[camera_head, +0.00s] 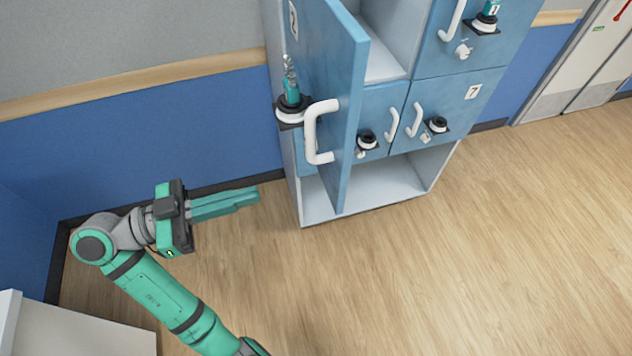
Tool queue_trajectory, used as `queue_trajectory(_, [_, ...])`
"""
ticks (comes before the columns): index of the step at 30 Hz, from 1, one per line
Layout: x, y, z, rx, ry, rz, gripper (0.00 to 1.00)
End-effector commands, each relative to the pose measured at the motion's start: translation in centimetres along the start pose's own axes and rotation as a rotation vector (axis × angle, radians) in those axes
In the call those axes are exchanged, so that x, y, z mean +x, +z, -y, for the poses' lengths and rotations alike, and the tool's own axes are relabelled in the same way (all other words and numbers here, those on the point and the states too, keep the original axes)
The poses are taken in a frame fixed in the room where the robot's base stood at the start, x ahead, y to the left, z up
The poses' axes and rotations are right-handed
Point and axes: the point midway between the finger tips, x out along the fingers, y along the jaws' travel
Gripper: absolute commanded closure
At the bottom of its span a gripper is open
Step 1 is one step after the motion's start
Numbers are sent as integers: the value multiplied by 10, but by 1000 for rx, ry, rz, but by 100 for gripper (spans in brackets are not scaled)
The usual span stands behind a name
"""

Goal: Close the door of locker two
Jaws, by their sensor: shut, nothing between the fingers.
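The door of locker two (336,75) is a blue panel with a white "2" label at its top left. It stands swung open, out from the locker block (445,75). A white handle (312,132) and a black and white lock with a teal piece (290,102) sit on its outer face. Behind it, part of the grey compartment (382,45) shows empty; the rest is hidden. My gripper (256,196) is shut and empty. It points right, left of the door and below its handle in the picture, apart from it.
Door seven (455,100) and its neighbour (380,105) are shut, with white handles. An open bottom compartment (390,182) lies below them. A blue wall (150,130) stands behind my arm. A white surface (80,325) is at the lower left. The wood floor (480,260) is clear.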

Motion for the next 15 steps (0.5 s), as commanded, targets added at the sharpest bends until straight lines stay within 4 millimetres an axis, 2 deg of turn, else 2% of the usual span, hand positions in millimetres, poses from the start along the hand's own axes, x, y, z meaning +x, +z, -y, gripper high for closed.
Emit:
queue_trajectory(5, [8,-2,-4,17,24,9,100])
queue_trajectory(15, [66,-1,-5,15,25,8,100])
